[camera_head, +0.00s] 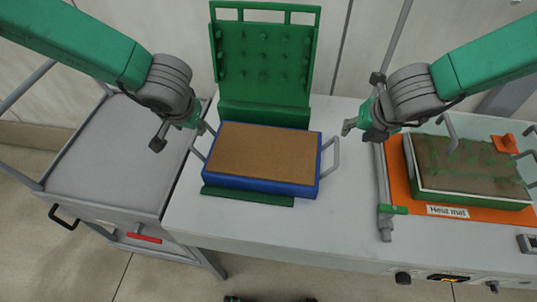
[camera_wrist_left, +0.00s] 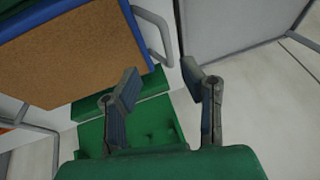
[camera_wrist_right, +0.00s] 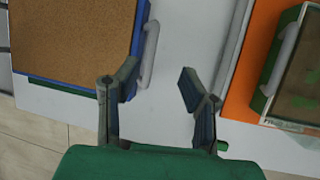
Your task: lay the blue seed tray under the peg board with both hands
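The blue seed tray (camera_head: 260,186), filled with brown material, lies flat on the green base (camera_head: 245,197) in front of the upright green peg board (camera_head: 264,60). It has a grey handle at each end, the left (camera_wrist_left: 158,30) and the right (camera_wrist_right: 150,52). My left gripper (camera_head: 181,136) is open and empty beside the left handle. My right gripper (camera_head: 363,131) is open and empty beside the right handle; in the right wrist view, that handle shows beyond the fingers, nearer the left one. Neither gripper appears to touch the tray.
A grey cart (camera_head: 115,150) stands left of the white bench (camera_head: 330,225). On the right, an orange mat (camera_head: 405,200), labelled "Heat mat", carries a green-sided tray (camera_head: 470,200) with green plants.

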